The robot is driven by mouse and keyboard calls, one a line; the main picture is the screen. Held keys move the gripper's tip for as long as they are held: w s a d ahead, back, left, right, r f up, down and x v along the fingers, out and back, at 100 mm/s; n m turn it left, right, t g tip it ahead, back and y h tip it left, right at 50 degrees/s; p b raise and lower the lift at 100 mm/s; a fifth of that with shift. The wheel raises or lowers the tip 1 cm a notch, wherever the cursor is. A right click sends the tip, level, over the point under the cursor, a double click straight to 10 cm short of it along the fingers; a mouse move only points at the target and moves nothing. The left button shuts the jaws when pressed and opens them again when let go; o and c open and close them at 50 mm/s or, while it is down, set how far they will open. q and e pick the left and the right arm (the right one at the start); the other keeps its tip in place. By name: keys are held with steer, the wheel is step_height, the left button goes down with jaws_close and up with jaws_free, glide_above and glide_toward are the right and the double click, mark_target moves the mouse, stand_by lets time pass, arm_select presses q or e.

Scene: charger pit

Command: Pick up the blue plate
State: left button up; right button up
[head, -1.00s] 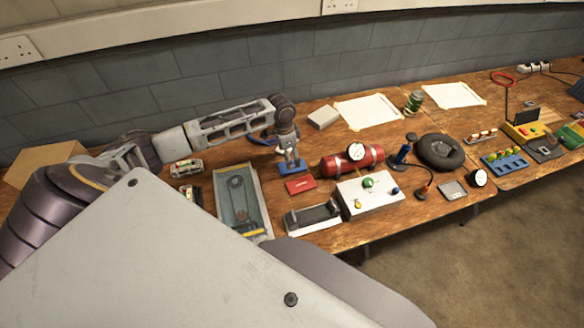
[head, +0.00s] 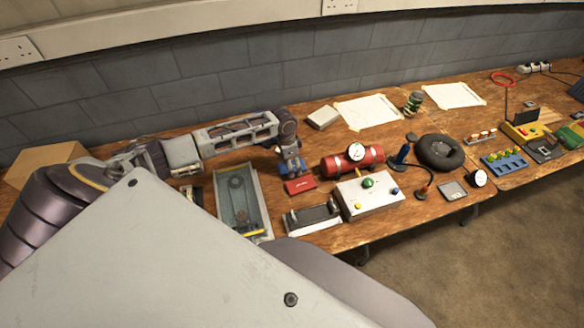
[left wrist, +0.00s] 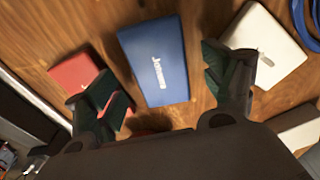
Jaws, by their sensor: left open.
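The blue plate (left wrist: 150,62) lies flat on the wooden bench, with white lettering on its face. In the left wrist view it sits between the two spread fingers of my left gripper (left wrist: 165,82). The fingers are open, one on each side of the plate, and do not visibly touch it. In the head view my left gripper (head: 291,163) points down over the plate and hides most of it. My right gripper is not in view.
A red plate (head: 300,186) lies close in front of the gripper. A red cylinder with a gauge (head: 352,159) and a white control box (head: 370,195) stand to the right. A grey tray (head: 238,200) lies to the left. A pale box (head: 323,117) is behind.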

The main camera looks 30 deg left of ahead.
arm_select(q)
steer(key=shift+f, duration=0.45)
steer(key=c, duration=1.2)
steer(key=shift+r, duration=0.1)
steer(key=shift+r, duration=4.95)
